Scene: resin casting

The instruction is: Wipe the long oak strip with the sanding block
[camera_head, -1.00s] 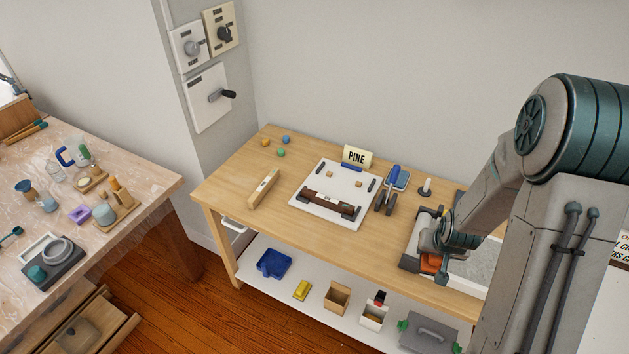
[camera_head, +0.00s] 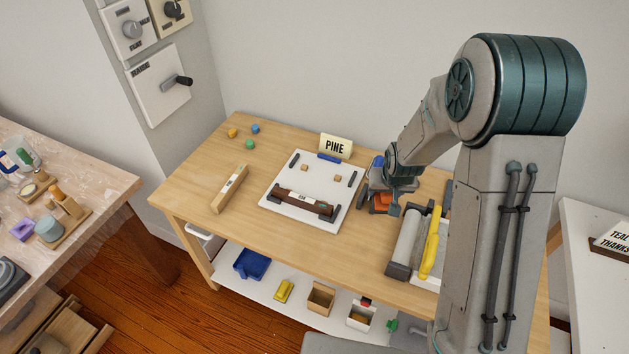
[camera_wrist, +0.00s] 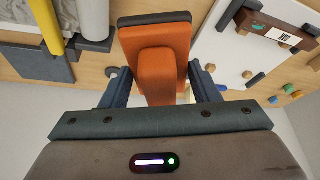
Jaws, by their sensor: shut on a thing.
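The orange sanding block (camera_head: 379,203) is between the fingers of my gripper (camera_head: 384,195), which is shut on it. In the wrist view the sanding block (camera_wrist: 158,60) shows a dark layer at its far edge, with a finger of my gripper (camera_wrist: 158,84) on each side. It is above the bench, to the right of the white board. A dark brown strip (camera_head: 290,200) with a pale label lies on that board. A lighter wood strip (camera_head: 228,191), also labelled, lies to its left. I cannot read either label, so I cannot tell which is oak.
The white board (camera_head: 270,180) carries dark stops and small wood cubes. A PINE sign (camera_head: 335,146) stands behind it. A grey-and-white fixture with a yellow bar (camera_head: 431,243) is at the right. The front-left bench (camera_head: 195,205) is clear.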

